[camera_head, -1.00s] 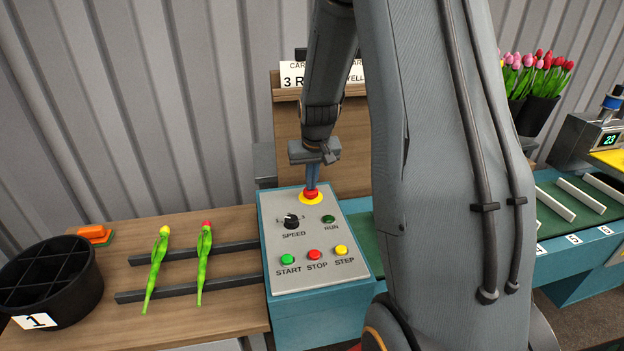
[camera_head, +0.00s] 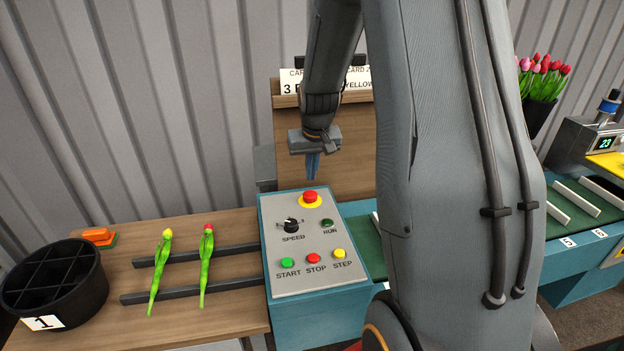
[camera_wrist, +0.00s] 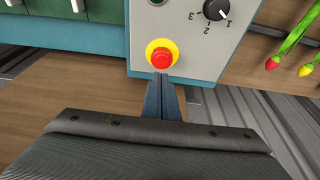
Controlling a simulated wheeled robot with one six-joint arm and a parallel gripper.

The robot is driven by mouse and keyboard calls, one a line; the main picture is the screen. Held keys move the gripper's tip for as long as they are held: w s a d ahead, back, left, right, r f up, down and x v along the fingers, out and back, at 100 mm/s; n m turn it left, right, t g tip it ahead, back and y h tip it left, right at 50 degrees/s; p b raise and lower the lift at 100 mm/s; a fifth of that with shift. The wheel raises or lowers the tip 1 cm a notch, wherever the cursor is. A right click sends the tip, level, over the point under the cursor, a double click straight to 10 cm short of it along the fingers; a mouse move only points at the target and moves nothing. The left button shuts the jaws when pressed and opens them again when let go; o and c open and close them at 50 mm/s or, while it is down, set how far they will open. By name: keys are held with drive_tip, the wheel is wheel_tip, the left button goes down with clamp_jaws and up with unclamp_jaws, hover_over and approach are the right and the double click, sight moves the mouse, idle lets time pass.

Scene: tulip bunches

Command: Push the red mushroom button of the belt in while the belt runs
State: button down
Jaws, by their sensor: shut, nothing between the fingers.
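The red mushroom button (camera_head: 310,196) sits on a yellow round base at the top of the grey control panel (camera_head: 318,279). In the wrist view the button (camera_wrist: 160,59) lies just beyond my fingertips. My gripper (camera_head: 313,179) is shut and empty, above and a little behind the button in the head view, with a gap between them. Its fingers also show in the wrist view (camera_wrist: 167,80). The RUN lamp (camera_head: 327,223) looks dark green. The belt (camera_head: 374,262) is mostly hidden behind my arm, and I cannot tell whether it moves.
The panel also has a SPEED knob (camera_head: 291,225) and START (camera_head: 288,263), STOP (camera_head: 313,258) and STEP (camera_head: 339,253) buttons. Two tulips (camera_head: 206,266) lie on dark rails at left, beside a black round container (camera_head: 84,291). A wooden card board (camera_head: 340,150) stands behind.

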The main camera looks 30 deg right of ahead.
drive_tip(key=b+v, duration=0.1)
drive_tip(key=v, duration=0.7)
drive_tip(key=shift+r+b, duration=0.25)
drive_tip(key=shift+b, duration=0.15)
drive_tip(key=s+a+f+n, duration=0.1)
drive_tip(key=s+a+f, duration=0.1)
drive_tip(key=s+a, duration=0.3)
drive_tip(key=s+a+f+n+g, duration=0.1)
drive_tip(key=s+a+f, duration=0.2)
drive_tip(key=s+a, duration=0.2)
drive_tip(key=s+a+f+n+g+y, duration=0.1)
drive_tip(key=s+a+f, duration=0.2)
drive_tip(key=s+a, duration=0.3)
drive_tip(key=s, duration=0.3)
drive_tip(key=shift+f, duration=0.2)
drive_tip(key=shift+s, duration=0.1)
